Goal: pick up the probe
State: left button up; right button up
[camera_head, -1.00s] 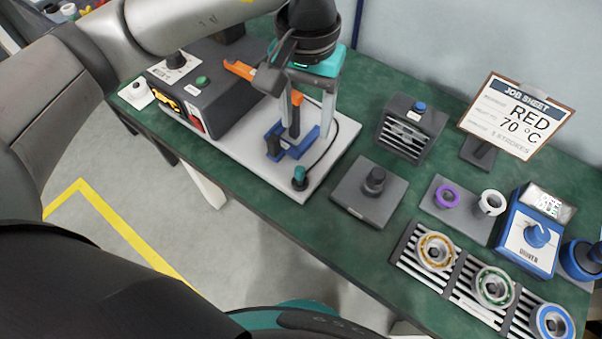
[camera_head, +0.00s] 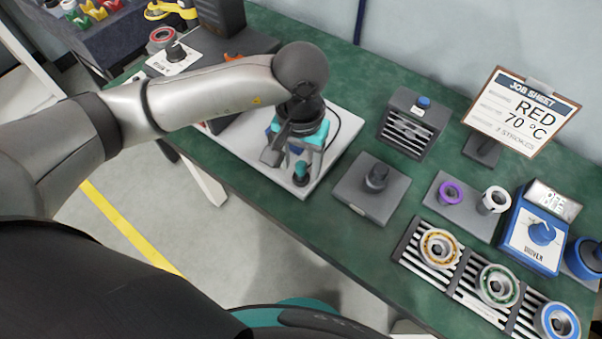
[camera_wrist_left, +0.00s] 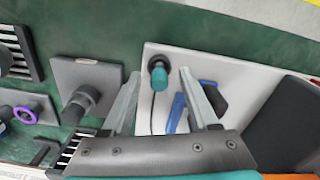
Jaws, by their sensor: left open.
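The probe (camera_head: 301,173), a short teal-capped piece with a dark end, stands on the white base plate (camera_head: 247,152) near its front corner. A thin dark cable lies on the plate by it. My left gripper (camera_head: 303,164) points down over that corner, open and empty. In the left wrist view the probe (camera_wrist_left: 158,76) appears between the two spread fingertips, with a gap on each side. I cannot tell how high the fingertips are above it. My right gripper is not in view.
A blue bracket (camera_wrist_left: 176,112) sits on the plate by the gripper.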

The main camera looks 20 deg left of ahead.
pick_arm(q)
jog(key=shift+f, duration=0.65)
grip_shut()
